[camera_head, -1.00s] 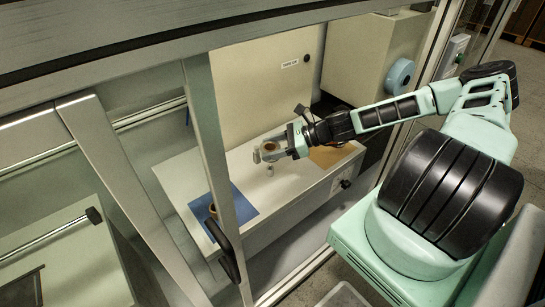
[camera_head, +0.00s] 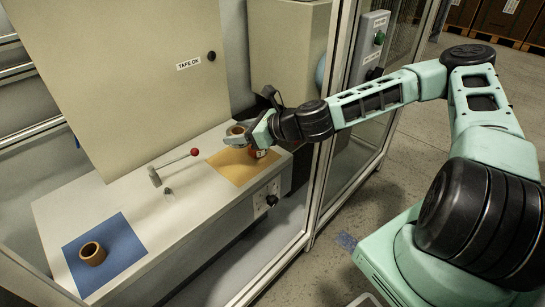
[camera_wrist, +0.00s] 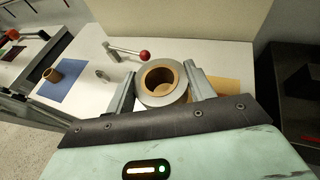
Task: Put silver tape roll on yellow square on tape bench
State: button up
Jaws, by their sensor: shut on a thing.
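The silver tape roll, with a brown core, sits between the fingers of my gripper (camera_head: 244,139). In the wrist view the roll (camera_wrist: 146,98) shows clearly, with one finger on each side of it. My gripper is shut on it. In the head view the fingers partly hide the roll (camera_head: 236,129). They are over or at the back part of the yellow square (camera_head: 233,171) on the tape bench (camera_head: 60,209); I cannot tell whether the roll touches the bench. In the wrist view the yellow square (camera_wrist: 228,87) shows to the right of the roll.
A brown roll (camera_head: 93,253) stands on the blue square (camera_head: 118,243) at the bench's left end. A red-knobbed lever (camera_head: 175,164) and a small metal piece (camera_head: 168,190) are mid-bench. A glass enclosure frame post (camera_head: 330,105) stands right of the bench.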

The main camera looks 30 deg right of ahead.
jog(key=b, duration=0.2)
send_over(244, 168)
notch_tip(244, 168, down, 5)
jog(key=shift+r, duration=0.1)
jog(key=shift+f+b, duration=0.7)
jog(key=shift+f, duration=1.75)
jog(key=shift+f, duration=0.15)
jog(key=o, duration=0.8)
